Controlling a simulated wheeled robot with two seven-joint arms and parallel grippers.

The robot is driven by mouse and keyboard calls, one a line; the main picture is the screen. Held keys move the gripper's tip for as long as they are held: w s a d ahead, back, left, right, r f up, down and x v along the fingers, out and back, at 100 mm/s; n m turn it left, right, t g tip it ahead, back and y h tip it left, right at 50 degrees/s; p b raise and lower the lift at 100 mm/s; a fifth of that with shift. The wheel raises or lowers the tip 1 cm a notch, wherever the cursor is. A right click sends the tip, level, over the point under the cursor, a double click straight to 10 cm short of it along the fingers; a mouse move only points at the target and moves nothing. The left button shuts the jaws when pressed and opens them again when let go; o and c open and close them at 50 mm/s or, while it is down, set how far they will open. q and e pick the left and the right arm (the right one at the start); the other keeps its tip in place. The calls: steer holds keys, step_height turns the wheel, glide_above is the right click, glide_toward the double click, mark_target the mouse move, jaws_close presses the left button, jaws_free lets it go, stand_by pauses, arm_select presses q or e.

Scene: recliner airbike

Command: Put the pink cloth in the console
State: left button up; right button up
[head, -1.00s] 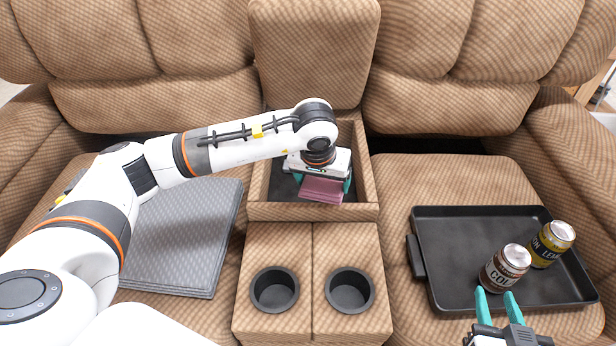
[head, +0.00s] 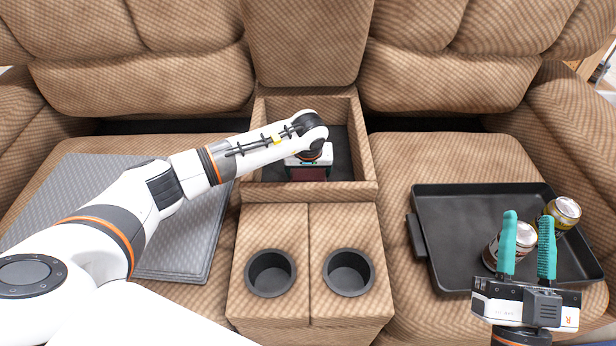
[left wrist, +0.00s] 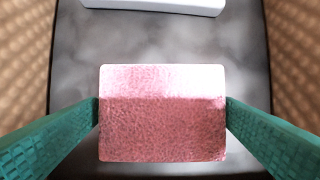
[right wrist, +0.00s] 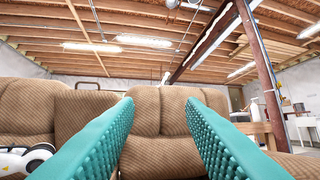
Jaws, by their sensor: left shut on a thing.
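The pink cloth (left wrist: 162,128) is a folded block held between the two teal fingers of my left gripper (head: 308,174). In the left wrist view the fingers touch it at both sides, with the dark console floor behind it. The console (head: 312,192) is the open fabric-covered box between the two seats. My left gripper is inside its walls, low down; I cannot tell whether the cloth touches the floor. My right gripper (head: 528,245) is open and empty, in front of the black tray at the right.
A white object (left wrist: 155,4) lies in the console. Two cup holders (head: 271,273) are in front of it. The black tray (head: 450,255) on the right seat holds two cans (head: 562,212).

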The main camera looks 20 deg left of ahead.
arm_select(q)
step_height(320, 180, down, 2)
steer(key=shift+f, duration=0.1)
arm_select(e)
steer(key=shift+s+r+t+y, duration=0.3)
steer(key=shift+s+r+t, duration=0.45)
steer(key=shift+r+t, duration=0.25)
arm_select(q)
steer(key=shift+f+b, duration=0.1)
steer(key=shift+b, duration=0.2)
arm_select(e)
steer(key=shift+s+r, duration=0.15)
steer(key=shift+s, duration=0.05)
arm_select(q)
steer(key=o, duration=0.7)
arm_select(e)
steer(key=shift+s+d+r+y, duration=0.1)
steer(key=shift+r+y, duration=0.05)
steer(key=shift+y, duration=0.15)
